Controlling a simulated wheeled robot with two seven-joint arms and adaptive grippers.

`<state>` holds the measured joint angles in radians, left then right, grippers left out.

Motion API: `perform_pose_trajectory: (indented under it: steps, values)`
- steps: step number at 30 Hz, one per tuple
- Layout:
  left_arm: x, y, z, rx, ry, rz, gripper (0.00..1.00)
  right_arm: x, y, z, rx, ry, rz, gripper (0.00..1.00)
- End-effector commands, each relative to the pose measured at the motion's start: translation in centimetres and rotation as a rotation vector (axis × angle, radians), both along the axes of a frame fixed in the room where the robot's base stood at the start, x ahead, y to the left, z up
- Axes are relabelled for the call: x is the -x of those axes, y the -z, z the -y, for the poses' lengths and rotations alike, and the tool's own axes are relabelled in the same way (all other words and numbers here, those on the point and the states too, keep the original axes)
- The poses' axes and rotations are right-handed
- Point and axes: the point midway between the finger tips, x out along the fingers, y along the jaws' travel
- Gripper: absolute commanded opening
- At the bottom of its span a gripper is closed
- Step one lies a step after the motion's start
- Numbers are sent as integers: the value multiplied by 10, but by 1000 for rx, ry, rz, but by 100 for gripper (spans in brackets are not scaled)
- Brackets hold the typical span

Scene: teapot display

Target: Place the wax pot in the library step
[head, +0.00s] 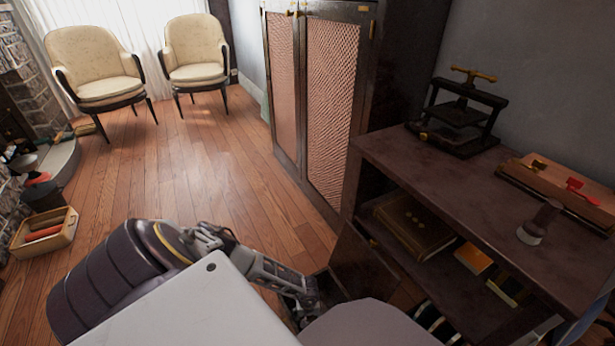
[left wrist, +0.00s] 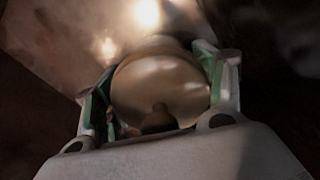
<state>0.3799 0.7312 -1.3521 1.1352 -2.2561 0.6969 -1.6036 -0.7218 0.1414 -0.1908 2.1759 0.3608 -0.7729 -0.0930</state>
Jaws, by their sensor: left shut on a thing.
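My left gripper (head: 306,308) reaches in low at the bottom middle of the head view, and my own white and grey body parts partly cover that area. In the left wrist view, its two green-lined fingers (left wrist: 160,92) are shut on a rounded, brass-coloured pot (left wrist: 150,78) with a small dark knob, which I take for the wax pot. The pot is hidden in the head view. A dark wooden box-like piece (head: 330,284) stands low beside the gripper, mostly covered; it may be the library step, but I cannot tell. My right gripper is not in view.
A dark workbench (head: 470,205) with a shelf of books stands at the right, bearing a small press (head: 457,115). A tall cabinet (head: 335,100) stands behind. Two armchairs (head: 92,68) and a wooden crate (head: 45,232) are further left. The middle floor is clear.

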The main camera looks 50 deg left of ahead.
Motion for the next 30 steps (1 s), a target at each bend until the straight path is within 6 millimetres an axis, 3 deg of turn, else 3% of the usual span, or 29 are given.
perform_pose_trajectory:
  steps: [8, 9, 11, 30]
  values:
    - [-1, 2, 0, 1, 0, 1, 25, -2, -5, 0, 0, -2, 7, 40]
    - [0, 3, 0, 0, 0, 0, 71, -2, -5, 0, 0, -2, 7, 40]
    - [0, 2, 0, 0, 0, 0, 79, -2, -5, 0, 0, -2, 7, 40]
    - [0, -6, 0, 0, 0, 0, 79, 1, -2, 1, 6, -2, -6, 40]
